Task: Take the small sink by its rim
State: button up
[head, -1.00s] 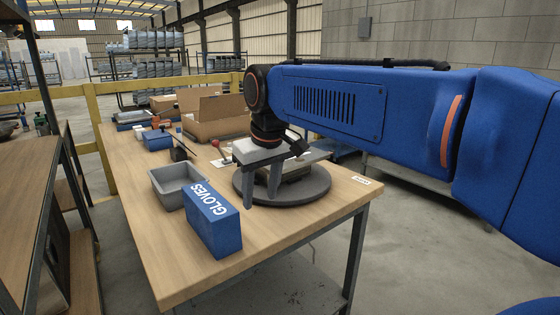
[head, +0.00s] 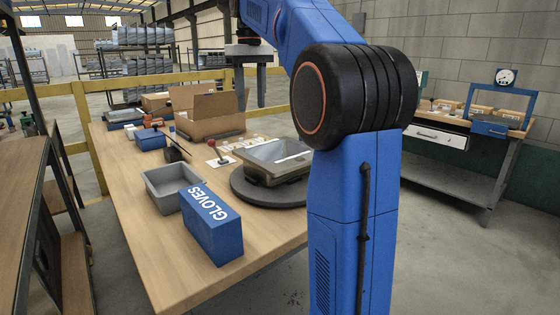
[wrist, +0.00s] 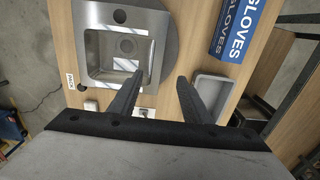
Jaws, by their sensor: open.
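The small sink (head: 270,172), a grey metal basin with a wide flat rim, lies open side up on a round dark turntable (head: 246,190). My arm covers the right part of both in the head view. In the wrist view the sink (wrist: 105,66) shows from above, with its drain and tap hole, left of and beyond my fingers. My gripper (head: 249,98) is raised well above the table, apart from the sink. In the wrist view my gripper (wrist: 161,78) is open, with nothing between its two dark fingers.
A blue gloves box (head: 213,228) and a grey bin (head: 162,190) stand left of the turntable. A red-knobbed tool (head: 213,147) stands behind it. An open cardboard box (head: 205,115) is farther back. Bare wood (head: 150,250) lies at the table's front left.

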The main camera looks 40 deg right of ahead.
send_over(254, 160)
notch_tip(254, 160, down, 11)
jog(key=shift+s+f, duration=0.1)
jog(key=shift+f, duration=0.1)
jog(key=shift+w+d+f, duration=0.1)
jog(key=shift+f, duration=1.35)
jog(key=shift+w+f, duration=0.1)
jog(key=shift+f, duration=1.35)
grip_shut()
